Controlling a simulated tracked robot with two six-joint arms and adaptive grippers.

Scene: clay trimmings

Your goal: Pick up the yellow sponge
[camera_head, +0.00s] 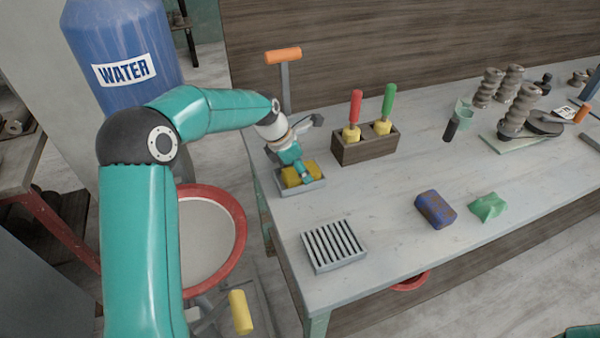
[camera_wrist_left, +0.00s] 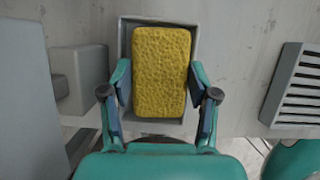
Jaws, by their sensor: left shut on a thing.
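The yellow sponge (camera_head: 289,178) is in a small grey tray (camera_head: 317,187) near the left end of the table. In the left wrist view the porous sponge (camera_wrist_left: 161,65) stands out against the tray (camera_wrist_left: 128,40). My left gripper (camera_head: 302,172) reaches down over the tray, its fingers on both sides of the sponge. In the left wrist view my left gripper (camera_wrist_left: 160,92) is shut on the sponge. I cannot tell whether the sponge touches the tray floor. My right gripper is not in view.
A wooden box (camera_head: 365,148) with red- and green-handled tools stands behind the tray. A slatted grey rack (camera_head: 333,246) lies in front. A blue-brown block (camera_head: 435,209) and a green lump (camera_head: 487,206) lie to the right. The middle of the table is clear.

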